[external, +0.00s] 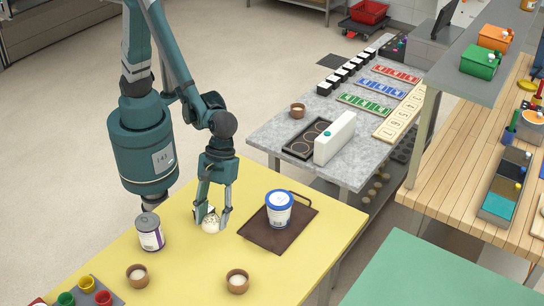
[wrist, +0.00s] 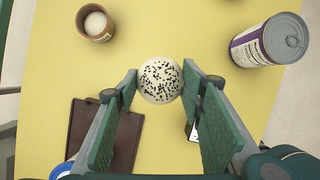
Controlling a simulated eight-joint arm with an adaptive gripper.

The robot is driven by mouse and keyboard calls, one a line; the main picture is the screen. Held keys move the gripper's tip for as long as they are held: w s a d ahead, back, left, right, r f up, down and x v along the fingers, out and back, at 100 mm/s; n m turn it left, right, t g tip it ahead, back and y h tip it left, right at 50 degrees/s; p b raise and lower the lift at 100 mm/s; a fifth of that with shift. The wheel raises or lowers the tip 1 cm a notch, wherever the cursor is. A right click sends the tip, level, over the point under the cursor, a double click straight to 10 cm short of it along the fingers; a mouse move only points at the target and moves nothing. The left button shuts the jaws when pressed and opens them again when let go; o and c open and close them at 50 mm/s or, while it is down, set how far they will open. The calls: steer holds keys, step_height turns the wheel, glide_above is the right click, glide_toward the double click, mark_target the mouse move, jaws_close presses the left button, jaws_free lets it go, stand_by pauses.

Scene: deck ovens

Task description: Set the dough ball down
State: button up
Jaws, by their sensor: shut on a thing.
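The dough ball (external: 211,227) is white with black specks and is low over the yellow table (external: 185,270). I cannot tell whether it touches the tabletop. My gripper (external: 211,221) points down and is shut on the ball, with one finger on each side. In the wrist view, the ball (wrist: 160,81) sits between the tips of my gripper (wrist: 160,83), its speckled face clear.
A dark brown tray (external: 262,238) with a blue-lidded tub (external: 278,210) is right of my gripper. A can (external: 150,232) is left. Small brown bowls (external: 137,276) (external: 237,281) stand in front. A small black-and-white item (wrist: 193,133) lies close behind. The table between is clear.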

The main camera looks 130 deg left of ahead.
steer(key=shift+a, duration=0.15)
steer(key=s+a+m, duration=0.1)
steer(key=s+a, duration=0.3)
steer(key=a, duration=0.6)
steer(key=s+a+m, duration=0.1)
steer(key=s+a, duration=0.4)
steer(key=a, duration=0.5)
steer(key=s+a+g, duration=0.1)
steer(key=s+a, duration=0.4)
steer(key=a, duration=0.4)
steer(key=shift+a+r+m, duration=0.15)
steer(key=shift+a+m, duration=0.25)
steer(key=shift+f+b, duration=0.55)
steer(key=shift+f, duration=2.35)
steer(key=shift+f, duration=0.1)
steer(key=shift+f+b, duration=0.4)
steer(key=shift+f, duration=1.6)
steer(key=shift+f, duration=0.2)
